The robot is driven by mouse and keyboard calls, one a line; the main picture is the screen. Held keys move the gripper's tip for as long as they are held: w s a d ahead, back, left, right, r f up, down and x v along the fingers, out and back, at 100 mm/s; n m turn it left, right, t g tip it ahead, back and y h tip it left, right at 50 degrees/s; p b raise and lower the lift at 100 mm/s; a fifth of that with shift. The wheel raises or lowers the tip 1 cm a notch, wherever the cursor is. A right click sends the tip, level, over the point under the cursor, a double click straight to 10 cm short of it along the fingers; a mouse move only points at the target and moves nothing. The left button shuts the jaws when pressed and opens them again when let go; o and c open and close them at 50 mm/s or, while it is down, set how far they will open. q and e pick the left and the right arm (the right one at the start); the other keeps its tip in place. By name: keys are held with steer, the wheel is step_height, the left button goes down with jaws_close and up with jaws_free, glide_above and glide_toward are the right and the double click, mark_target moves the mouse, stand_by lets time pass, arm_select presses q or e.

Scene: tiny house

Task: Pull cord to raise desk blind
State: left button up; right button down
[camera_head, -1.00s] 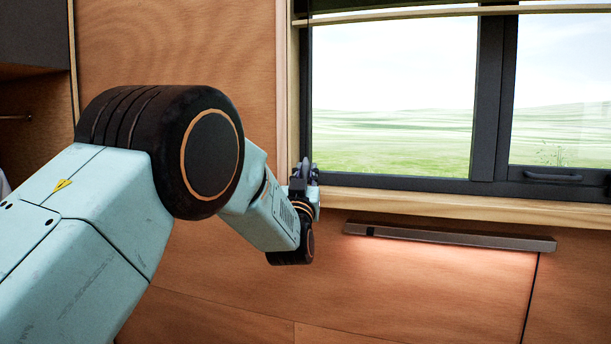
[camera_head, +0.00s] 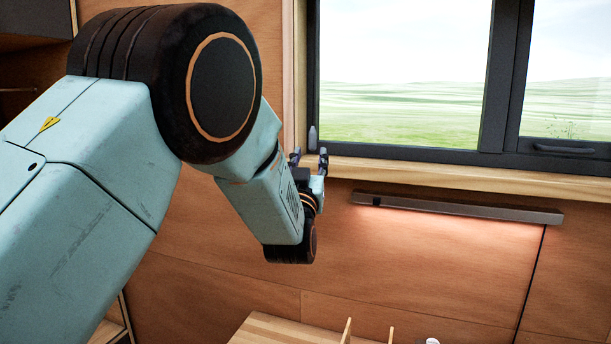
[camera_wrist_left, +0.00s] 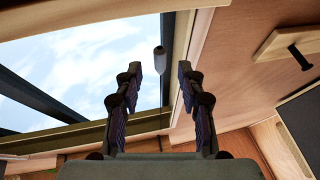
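The cord's grey pull (camera_head: 312,137) hangs in front of the window's lower left corner in the head view. In the left wrist view the dark pull (camera_wrist_left: 160,60) shows beyond and between the fingertips, apart from both. The cord itself is too thin to make out. My left gripper (camera_head: 309,157) is open and empty, just below the pull at sill height. Its two spread fingers also show in the wrist view (camera_wrist_left: 160,85). The blind is outside the head view; I cannot tell whether the olive strip in the wrist view belongs to it. My right gripper is not in view.
The wooden sill (camera_head: 430,174) runs right of my left gripper. A lit lamp bar (camera_head: 460,208) is mounted on the wall below it. A wooden desk surface (camera_head: 275,333) shows at the bottom. The wall between lamp and desk is clear.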

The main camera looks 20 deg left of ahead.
arm_select(q)
steer(key=v, duration=0.6)
steer(key=shift+r, duration=0.1)
